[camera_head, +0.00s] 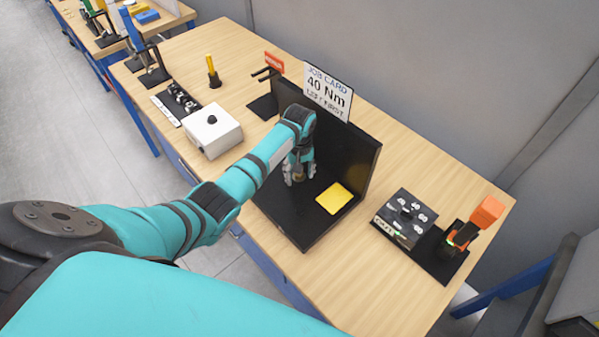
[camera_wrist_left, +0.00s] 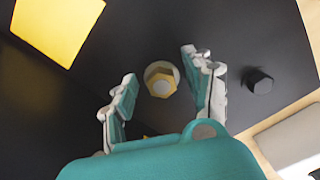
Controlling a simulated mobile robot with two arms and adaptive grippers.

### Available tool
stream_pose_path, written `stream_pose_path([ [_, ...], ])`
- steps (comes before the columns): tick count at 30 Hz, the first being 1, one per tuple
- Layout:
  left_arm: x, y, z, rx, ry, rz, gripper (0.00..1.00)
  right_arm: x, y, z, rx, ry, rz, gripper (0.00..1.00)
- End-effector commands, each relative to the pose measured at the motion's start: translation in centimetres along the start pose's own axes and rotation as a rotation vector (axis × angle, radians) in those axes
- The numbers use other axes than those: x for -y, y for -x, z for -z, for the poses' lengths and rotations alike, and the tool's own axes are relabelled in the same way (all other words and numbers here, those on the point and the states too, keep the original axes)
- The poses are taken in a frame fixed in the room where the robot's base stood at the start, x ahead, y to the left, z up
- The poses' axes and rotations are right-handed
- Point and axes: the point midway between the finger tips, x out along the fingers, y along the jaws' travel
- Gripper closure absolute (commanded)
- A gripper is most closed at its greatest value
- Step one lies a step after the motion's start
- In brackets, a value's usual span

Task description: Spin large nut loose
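A large brass-coloured hex nut (camera_wrist_left: 152,72) with a pale round centre sits on the black fixture base (camera_head: 300,234). In the wrist view it lies between the spread fingers of my left gripper (camera_wrist_left: 160,68), with a visible gap on each side. In the head view my left gripper (camera_head: 298,180) points down over the base, and the nut is mostly hidden by the fingers. The left gripper is open and holds nothing. My right gripper is not in view.
A yellow pad (camera_head: 334,198) lies right of the gripper. A black upright panel (camera_head: 345,150) with a job card (camera_head: 328,92) stands behind. A small black hex piece (camera_wrist_left: 258,81) is near the fingers. A white box (camera_head: 212,131), a black socket block (camera_head: 405,218) and an orange-black tool (camera_head: 462,235) stand on the bench.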

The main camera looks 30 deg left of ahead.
Motion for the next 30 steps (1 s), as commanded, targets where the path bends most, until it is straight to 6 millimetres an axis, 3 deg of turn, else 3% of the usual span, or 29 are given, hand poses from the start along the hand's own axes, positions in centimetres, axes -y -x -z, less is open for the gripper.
stream_pose_path([
  [8, -0.1, 1.0, 0.1, -0.003, -0.001, -0.003, 0.48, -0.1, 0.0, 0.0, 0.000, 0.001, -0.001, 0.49],
  [21, -0.1, 9.6, 0.1, -0.002, 0.000, -0.003, 0.48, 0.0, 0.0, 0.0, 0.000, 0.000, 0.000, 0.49],
  [30, 0.0, 12.0, 0.1, 0.000, 0.000, 0.000, 0.48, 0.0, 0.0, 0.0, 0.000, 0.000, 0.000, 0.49],
])
